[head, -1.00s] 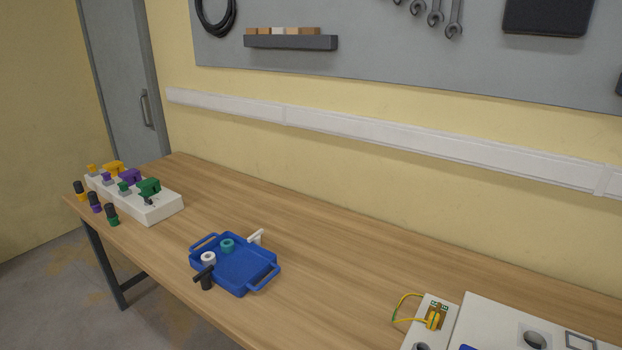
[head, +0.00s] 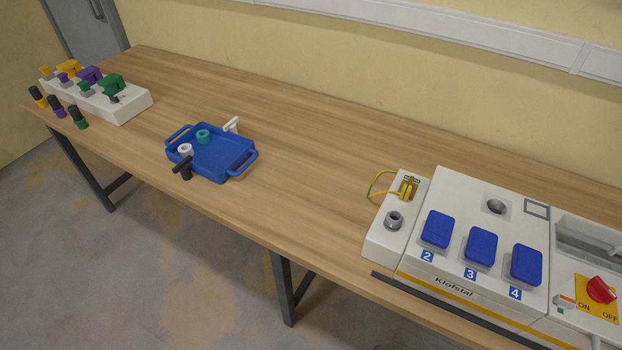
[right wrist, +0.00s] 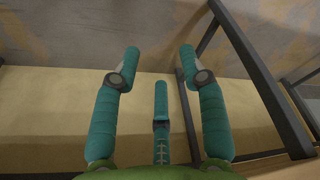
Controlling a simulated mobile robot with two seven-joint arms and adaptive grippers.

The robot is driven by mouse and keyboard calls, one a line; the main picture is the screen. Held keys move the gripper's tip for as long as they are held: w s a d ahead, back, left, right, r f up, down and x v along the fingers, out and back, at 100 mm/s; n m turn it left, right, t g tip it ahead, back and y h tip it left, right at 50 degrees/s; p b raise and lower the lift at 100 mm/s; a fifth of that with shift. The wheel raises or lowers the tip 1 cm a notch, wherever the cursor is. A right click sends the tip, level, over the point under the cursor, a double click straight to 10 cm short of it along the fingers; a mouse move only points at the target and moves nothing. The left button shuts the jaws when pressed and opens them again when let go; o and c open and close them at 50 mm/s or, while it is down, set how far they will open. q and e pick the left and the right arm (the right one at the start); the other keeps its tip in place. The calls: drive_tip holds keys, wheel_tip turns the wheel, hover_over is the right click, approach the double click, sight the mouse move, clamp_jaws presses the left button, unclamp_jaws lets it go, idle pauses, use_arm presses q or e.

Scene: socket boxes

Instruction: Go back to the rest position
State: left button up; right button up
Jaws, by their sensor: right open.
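My right gripper (right wrist: 158,75) shows in the right wrist view with its teal fingers spread apart and nothing between them. Behind it are a yellowish wall, the grey floor and dark table legs. Neither gripper shows in the head view, and my left gripper is in no frame. The wooden workbench (head: 300,165) runs across the head view.
A blue tray (head: 225,160) holds a white and a teal ring. A white block (head: 125,108) with coloured plugs stands at the far left. A white socket box (head: 450,185) with blue covers and a red switch (head: 600,290) stands at the right. The bench middle is clear.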

drive_tip(key=s+d+f+g, duration=0.1)
drive_tip(key=s+d+f, duration=0.2)
drive_tip(key=s+f, duration=1.4)
drive_tip(key=shift+s+f+g, duration=0.2)
drive_tip(key=shift+f+g, duration=0.1)
drive_tip(key=shift+f, duration=0.45)
drive_tip(key=shift+s, duration=0.1)
